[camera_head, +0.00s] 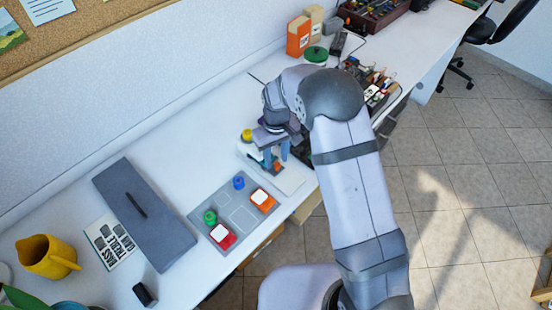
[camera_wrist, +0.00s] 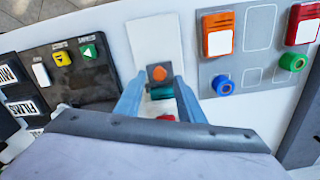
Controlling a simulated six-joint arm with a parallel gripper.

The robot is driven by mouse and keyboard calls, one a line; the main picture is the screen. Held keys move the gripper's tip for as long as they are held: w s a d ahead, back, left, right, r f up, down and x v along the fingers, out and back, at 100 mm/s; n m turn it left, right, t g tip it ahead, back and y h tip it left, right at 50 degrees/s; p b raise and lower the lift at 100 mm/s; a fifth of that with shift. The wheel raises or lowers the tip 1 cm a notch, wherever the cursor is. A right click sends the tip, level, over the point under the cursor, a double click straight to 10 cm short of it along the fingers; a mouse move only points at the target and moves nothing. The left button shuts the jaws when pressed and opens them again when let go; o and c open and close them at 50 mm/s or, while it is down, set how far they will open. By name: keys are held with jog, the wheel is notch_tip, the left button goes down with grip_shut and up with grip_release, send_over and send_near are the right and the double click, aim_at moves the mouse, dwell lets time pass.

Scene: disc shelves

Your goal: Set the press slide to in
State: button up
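The press (camera_head: 287,180) is a white unit at the table's front edge, partly hidden by my gripper in the head view. Its pale plate (camera_wrist: 152,40) shows in the wrist view, with a small orange block (camera_wrist: 158,73) and a teal part (camera_wrist: 162,92) at its lower end. I take these to be the slide's parts, but cannot tell the slide's position for sure. My gripper (camera_head: 276,157) points down over the press. In the wrist view the fingers (camera_wrist: 160,86) are apart, one on each side of the orange and teal parts; contact is unclear.
A grey board (camera_head: 240,218) with red and orange blocks and green and blue rings lies left of the press. A dark panel (camera_wrist: 72,72) with buttons is on its other side. A grey lidded box (camera_head: 150,215) and yellow jug (camera_head: 45,258) stand farther left.

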aim_at(276, 163)
jog(key=shift+r+b, duration=0.6)
jog(key=shift+r, duration=2.6)
jog(key=shift+m+g, duration=0.6)
jog(key=shift+m, duration=0.2)
jog(key=s+f, duration=0.1)
jog(key=s, duration=0.1)
jog(key=s+d+f, duration=0.1)
jog(key=s+f, duration=0.1)
jog(key=s+d+f, duration=0.1)
jog(key=s+f, duration=0.1)
jog(key=shift+s, duration=0.3)
jog(key=s+d+r+m+g+p, duration=0.1)
jog(key=s+d+r, duration=0.25)
jog(key=s, duration=0.55)
jog(key=s+d+r+m+p, duration=0.15)
jog(key=s+d, duration=0.35)
jog(key=s, duration=0.5)
jog(key=w+d+r+m+t, duration=0.1)
jog(key=w+d+r+t, duration=0.1)
jog(key=r, duration=0.4)
jog(key=shift+d, duration=0.5)
